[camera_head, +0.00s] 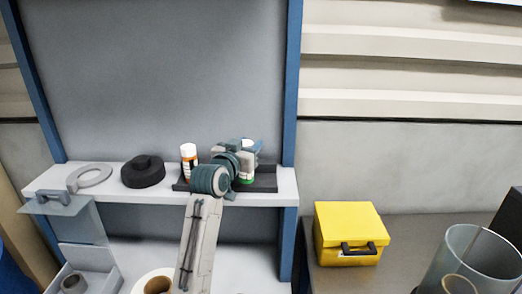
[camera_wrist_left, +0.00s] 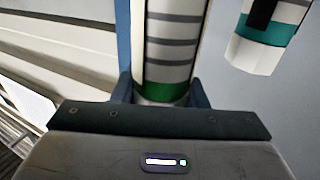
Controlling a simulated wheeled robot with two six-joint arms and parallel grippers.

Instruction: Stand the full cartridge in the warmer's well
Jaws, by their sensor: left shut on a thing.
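A white cartridge with grey stripes and a green band at its end (camera_wrist_left: 172,45) is between the fingers of my left gripper (camera_wrist_left: 160,92) in the left wrist view. In the head view, my left gripper (camera_head: 243,158) is at the right part of the shelf, shut on this cartridge (camera_head: 247,179), which looks roughly upright. The gripper and wrist partly cover it. I cannot tell whether its lower end touches the black tray behind my wrist. A white and orange cartridge (camera_head: 189,158) stands at the tray's left end. I cannot clearly identify the warmer or its well. My right gripper is out of view.
The black tray (camera_head: 267,178) sits on the white shelf (camera_head: 115,192). A black round piece (camera_head: 143,172) and a grey ring (camera_head: 90,178) lie to its left. Blue posts flank the shelf. A yellow box (camera_head: 347,229) and a clear container (camera_head: 478,262) stand at right.

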